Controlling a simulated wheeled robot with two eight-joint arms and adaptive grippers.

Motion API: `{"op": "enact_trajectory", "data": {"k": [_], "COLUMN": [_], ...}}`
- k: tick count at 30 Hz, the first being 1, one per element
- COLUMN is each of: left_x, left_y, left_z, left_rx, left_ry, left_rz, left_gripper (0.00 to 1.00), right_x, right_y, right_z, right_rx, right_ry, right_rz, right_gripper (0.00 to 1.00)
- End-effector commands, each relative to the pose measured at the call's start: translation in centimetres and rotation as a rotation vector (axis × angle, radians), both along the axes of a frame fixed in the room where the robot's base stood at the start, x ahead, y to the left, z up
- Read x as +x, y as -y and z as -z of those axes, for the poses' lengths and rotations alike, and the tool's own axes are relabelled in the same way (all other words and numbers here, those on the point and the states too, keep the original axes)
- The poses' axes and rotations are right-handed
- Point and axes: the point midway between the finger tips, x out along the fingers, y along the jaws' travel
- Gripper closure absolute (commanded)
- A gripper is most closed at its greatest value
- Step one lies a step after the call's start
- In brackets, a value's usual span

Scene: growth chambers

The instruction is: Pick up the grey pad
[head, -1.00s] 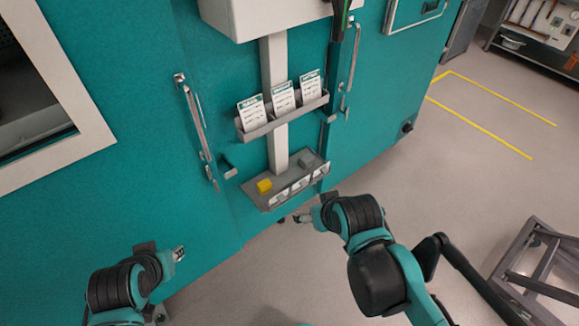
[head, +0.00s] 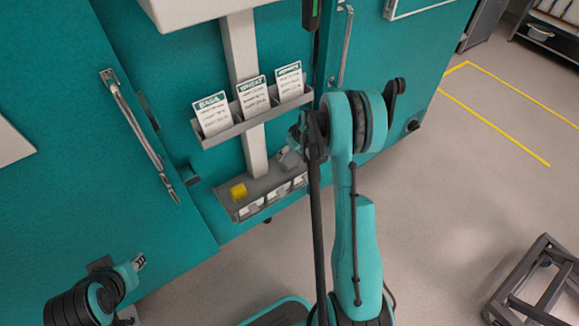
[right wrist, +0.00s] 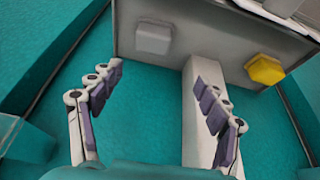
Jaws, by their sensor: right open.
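The grey pad (right wrist: 154,38) sits on the grey tray (right wrist: 210,75) in the right wrist view, beyond my fingertips and slightly left of the middle between them. In the head view the pad (head: 289,159) is at the tray's right part, partly hidden by my right gripper (head: 298,140). My right gripper (right wrist: 162,85) is open, its two fingers apart with nothing between them. My left gripper (head: 139,262) is at the lower left of the head view, away from the tray; its jaws are too small to judge.
A yellow pad (head: 238,192) sits on the same tray, left of the grey one. A rack with three cards (head: 253,98) hangs above, on a pale post (head: 242,50). A teal door with a long handle (head: 140,130) stands at left. Open floor (head: 450,210) lies right.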

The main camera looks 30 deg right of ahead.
Motion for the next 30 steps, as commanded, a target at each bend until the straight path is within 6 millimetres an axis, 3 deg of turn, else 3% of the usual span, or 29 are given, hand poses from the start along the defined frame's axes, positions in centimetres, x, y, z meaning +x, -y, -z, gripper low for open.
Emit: {"op": "enact_trajectory", "data": {"k": [3,14,22,30], "left_x": [0.0,0.0,0.0,0.0], "left_y": [0.0,0.0,0.0,0.0], "left_z": [0.3,1.7,3.9,3.9], "left_rx": [0.000,0.000,0.000,0.000], "left_ry": [0.000,0.000,0.000,0.000], "left_rz": [0.000,0.000,0.000,0.000], "left_gripper": [0.71,0.71,0.71,0.71], "right_x": [0.2,1.5,3.0,3.3], "right_y": [1.0,1.2,1.2,1.2], "right_z": [2.5,6.2,9.9,10.3], "right_rx": [0.003,0.005,0.004,0.004], "right_ry": [-0.006,-0.008,-0.008,-0.008], "right_rz": [-0.006,-0.010,-0.011,-0.010], "right_gripper": [0.24,0.24,0.24,0.24]}}
